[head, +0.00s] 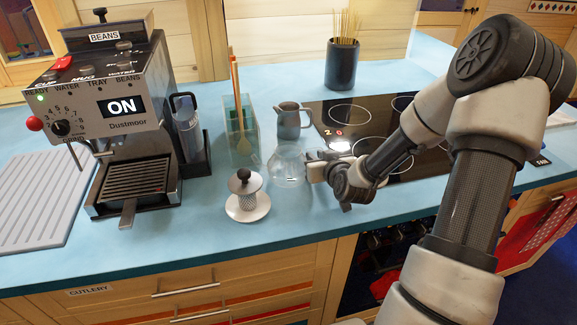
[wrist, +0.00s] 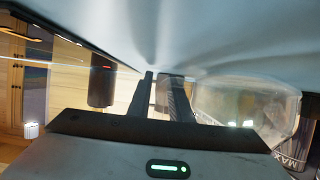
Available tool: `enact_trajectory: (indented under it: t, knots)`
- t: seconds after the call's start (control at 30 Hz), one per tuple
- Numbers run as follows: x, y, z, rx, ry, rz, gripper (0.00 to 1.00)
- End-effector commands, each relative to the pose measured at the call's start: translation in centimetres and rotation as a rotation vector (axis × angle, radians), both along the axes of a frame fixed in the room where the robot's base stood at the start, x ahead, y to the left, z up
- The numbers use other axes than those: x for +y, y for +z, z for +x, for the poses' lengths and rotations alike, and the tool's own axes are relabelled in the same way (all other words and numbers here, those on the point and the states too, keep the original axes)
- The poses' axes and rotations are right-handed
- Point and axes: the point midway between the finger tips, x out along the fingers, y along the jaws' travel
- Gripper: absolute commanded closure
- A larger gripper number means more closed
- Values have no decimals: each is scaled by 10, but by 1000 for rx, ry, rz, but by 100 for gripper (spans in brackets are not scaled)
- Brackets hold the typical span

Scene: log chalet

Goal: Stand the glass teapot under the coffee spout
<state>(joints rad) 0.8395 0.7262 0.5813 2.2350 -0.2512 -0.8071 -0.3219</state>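The clear glass teapot (head: 289,166) is on the blue counter, right of the coffee machine (head: 135,115). In the wrist view its clear body (wrist: 245,103) is close beside the right finger. My gripper (head: 312,165) is at the teapot's right side, at about the height of its body. In the wrist view my gripper's fingers (wrist: 163,95) have a narrow gap between them. I cannot tell whether a glass handle is in the gap. The machine's spout (head: 103,150) hangs above a drip tray (head: 138,181), which is empty.
A grey pitcher (head: 291,121) and a green holder (head: 239,122) stand behind. The cooktop (head: 365,115) and dark pot (head: 342,65) are farther right.

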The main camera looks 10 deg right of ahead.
Motion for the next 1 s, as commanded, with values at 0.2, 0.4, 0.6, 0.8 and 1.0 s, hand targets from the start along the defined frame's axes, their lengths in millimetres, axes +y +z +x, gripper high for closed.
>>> enact_trajectory:
  t: [0.2, 0.4, 0.6, 0.8, 1.0]
  knots:
    - [0, 0, 0, 0, 0, 0, 92]
    - [0, 0, -1, 0, 0, 0, 100]
    - [0, 1, 0, -2, -1, 1, 100]
    - [-1, 19, 0, -6, -1, -3, 100]
    - [-1, 61, 0, -7, -1, -5, 100]
